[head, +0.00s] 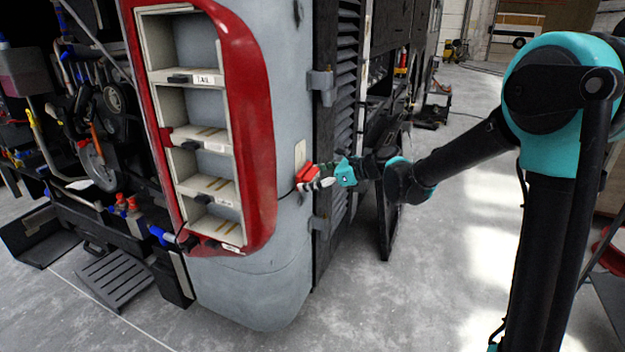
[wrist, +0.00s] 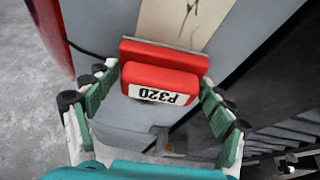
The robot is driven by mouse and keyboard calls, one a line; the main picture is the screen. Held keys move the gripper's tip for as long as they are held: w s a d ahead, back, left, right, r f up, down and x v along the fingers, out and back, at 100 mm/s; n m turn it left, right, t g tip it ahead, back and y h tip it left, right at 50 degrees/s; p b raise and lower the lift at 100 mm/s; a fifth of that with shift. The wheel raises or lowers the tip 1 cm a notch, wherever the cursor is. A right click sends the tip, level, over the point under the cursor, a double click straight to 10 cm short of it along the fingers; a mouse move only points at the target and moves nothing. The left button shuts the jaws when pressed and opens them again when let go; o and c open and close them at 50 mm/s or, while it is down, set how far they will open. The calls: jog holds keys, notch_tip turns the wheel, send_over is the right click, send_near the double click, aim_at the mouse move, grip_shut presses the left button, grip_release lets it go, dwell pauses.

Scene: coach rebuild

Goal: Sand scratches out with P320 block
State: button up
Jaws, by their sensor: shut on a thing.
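The red P320 block (wrist: 160,80) has a white label with black print and a flat plate on its far side. It also shows in the head view (head: 306,173) against the grey coach corner. My gripper (wrist: 157,92) is shut on the block, with a finger at each side. A beige patch (wrist: 195,18) with dark scratch lines lies just beyond the block, at the top of the wrist view. In the head view the patch (head: 300,153) is just above the block. The block's plate meets the patch's lower edge in the picture; I cannot tell whether they touch.
A red-framed housing with open shelves (head: 265,130) is left of the patch on the grey body panel (head: 285,240). A black louvred panel (head: 345,60) and a hinge (head: 321,82) are to the right. Open floor (head: 440,240) lies below my arm.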

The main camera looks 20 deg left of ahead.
aim_at(301, 147)
jog(key=shift+r, duration=5.3)
jog(key=shift+a, duration=0.1)
jog(key=shift+f, duration=5.45)
jog(key=shift+s, duration=0.1)
